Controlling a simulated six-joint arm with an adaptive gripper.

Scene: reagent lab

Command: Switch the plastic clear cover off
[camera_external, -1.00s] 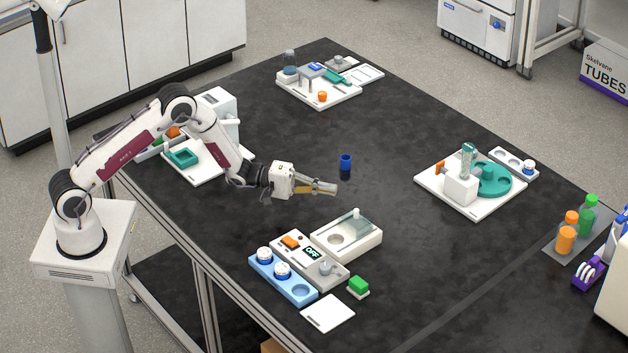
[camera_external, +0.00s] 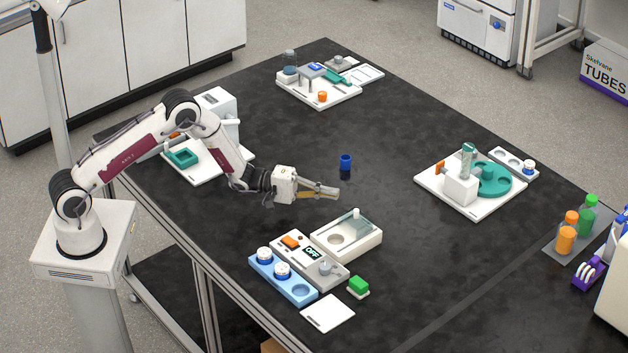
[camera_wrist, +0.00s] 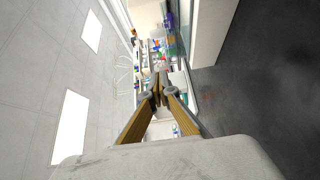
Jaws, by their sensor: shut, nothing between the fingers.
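A clear plastic cover (camera_external: 357,222) sits at the back right of a white box-like unit (camera_external: 331,257) on the black table, and looks raised or tilted. Beside it is a grey device (camera_external: 322,275) with an orange switch (camera_external: 290,241), a small display reading OFF (camera_external: 312,252) and a round knob. My gripper (camera_external: 338,194) is horizontal above the table, just behind the unit and apart from it. Its fingers are shut and empty. In the wrist view the fingers (camera_wrist: 159,82) come together, pointing toward the far room.
A blue tube (camera_external: 346,162) stands behind my gripper. A teal-wheeled station (camera_external: 490,178) stands to the right.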

